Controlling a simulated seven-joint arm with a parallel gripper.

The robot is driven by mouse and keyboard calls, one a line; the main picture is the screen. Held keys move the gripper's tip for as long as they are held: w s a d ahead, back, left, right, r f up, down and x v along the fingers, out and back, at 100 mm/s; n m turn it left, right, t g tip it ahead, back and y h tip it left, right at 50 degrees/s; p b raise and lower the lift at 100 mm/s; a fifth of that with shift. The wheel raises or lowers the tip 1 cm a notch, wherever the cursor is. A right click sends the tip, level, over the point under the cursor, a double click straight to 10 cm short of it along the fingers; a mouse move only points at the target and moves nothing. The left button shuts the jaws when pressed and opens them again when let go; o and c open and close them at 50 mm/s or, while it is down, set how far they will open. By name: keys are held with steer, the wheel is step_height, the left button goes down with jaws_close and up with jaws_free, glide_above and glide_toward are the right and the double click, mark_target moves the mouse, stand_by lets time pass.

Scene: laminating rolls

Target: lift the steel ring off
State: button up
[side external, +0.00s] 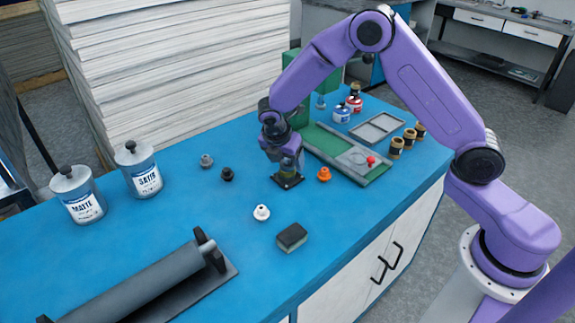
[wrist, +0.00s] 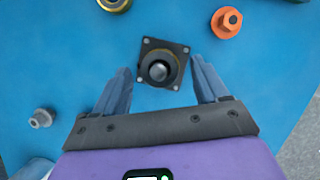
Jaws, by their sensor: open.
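A dark square plate with bolts at its corners (wrist: 149,45) lies on the blue table. A round dark post with a lighter grey top (wrist: 158,71) rises from its middle, with a thin brownish rim around its foot. I cannot clearly make out a separate steel ring there. My gripper (wrist: 160,68) is open, with one blue-grey finger on each side of the post and nothing held. In the side view my gripper (side external: 288,163) points down just over the plate (side external: 287,182) and hides most of the post.
An orange flanged piece (side external: 324,174) stands close right of the plate. Black (side external: 227,174), grey (side external: 206,160) and white (side external: 261,212) flanged pieces stand left and in front. A dark-topped block (side external: 291,237), a roller (side external: 140,285), two labelled cans (side external: 140,170) and a green board (side external: 335,146) surround them.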

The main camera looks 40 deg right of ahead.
steer(key=shift+f, duration=0.15)
steer(key=c, duration=1.2)
steer(key=shift+r, duration=0.7)
steer(key=s+r, duration=0.4)
steer(key=s+d+r, duration=0.1)
steer(key=s+r, duration=0.2)
steer(key=s, duration=0.2)
steer(key=s+d+r, duration=0.1)
steer(key=s+r, duration=0.3)
steer(key=shift+s+r, duration=0.3)
steer(key=shift+s, duration=0.1)
